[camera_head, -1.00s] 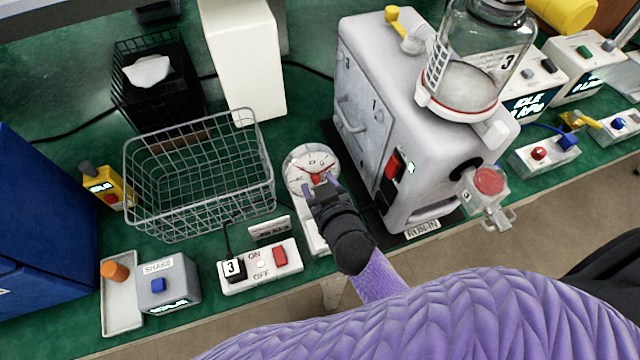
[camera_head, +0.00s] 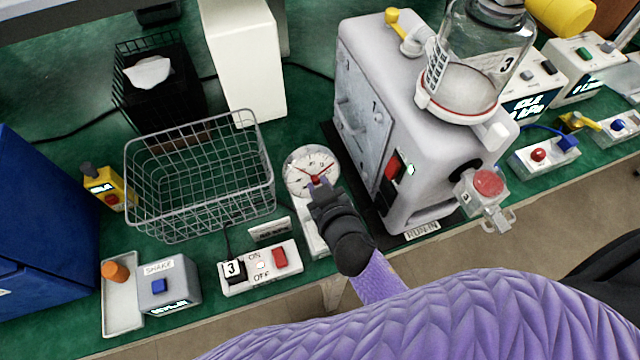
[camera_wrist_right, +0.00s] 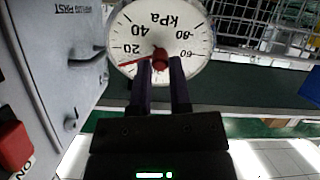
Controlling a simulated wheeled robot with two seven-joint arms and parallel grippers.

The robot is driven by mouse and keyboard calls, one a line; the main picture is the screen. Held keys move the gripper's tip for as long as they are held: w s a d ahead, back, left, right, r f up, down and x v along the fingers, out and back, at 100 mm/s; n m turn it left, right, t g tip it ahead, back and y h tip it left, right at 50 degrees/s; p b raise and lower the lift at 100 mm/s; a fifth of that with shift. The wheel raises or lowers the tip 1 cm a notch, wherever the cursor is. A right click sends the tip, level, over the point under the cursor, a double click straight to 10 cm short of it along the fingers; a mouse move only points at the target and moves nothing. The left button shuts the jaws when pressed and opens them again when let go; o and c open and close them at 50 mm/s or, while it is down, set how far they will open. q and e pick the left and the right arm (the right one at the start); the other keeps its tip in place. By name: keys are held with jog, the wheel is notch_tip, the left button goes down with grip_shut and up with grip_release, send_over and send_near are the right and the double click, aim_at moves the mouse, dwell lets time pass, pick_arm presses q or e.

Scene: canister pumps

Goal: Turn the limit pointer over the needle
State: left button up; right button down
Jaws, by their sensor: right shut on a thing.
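The round white gauge (camera_head: 306,160) stands on a white base between the wire basket and the pump. In the right wrist view the gauge dial (camera_wrist_right: 185,25) is marked kPa and fills the top middle. A red hub knob (camera_wrist_right: 160,54) sits at its centre. A thin red pointer (camera_wrist_right: 130,64) runs from the hub to the left, just below the 20 mark. I cannot tell a separate needle there. My right gripper (camera_head: 323,186) is at the gauge's lower part; its fingertips (camera_wrist_right: 161,64) are shut on the red knob. My left gripper is not in view.
The grey pump (camera_head: 440,150) with a glass canister (camera_head: 462,78) stands close on the right. A wire basket (camera_head: 200,205) stands on the left. A switch box (camera_head: 262,268) and a small label stand lie in front-left. Green bench top shows between them.

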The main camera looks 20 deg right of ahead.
jog(key=n, duration=0.4)
jog(key=shift+p, duration=0.35)
jog(key=n, duration=0.3)
jog(key=shift+n, duration=0.4)
jog(key=n, duration=0.2)
jog(key=shift+n+p, duration=0.3)
jog(key=shift+p, duration=0.05)
jog(key=n, duration=0.4)
jog(key=shift+n, duration=0.3)
jog(key=shift+n+p, duration=0.3)
jog(key=shift+n, duration=2.5)
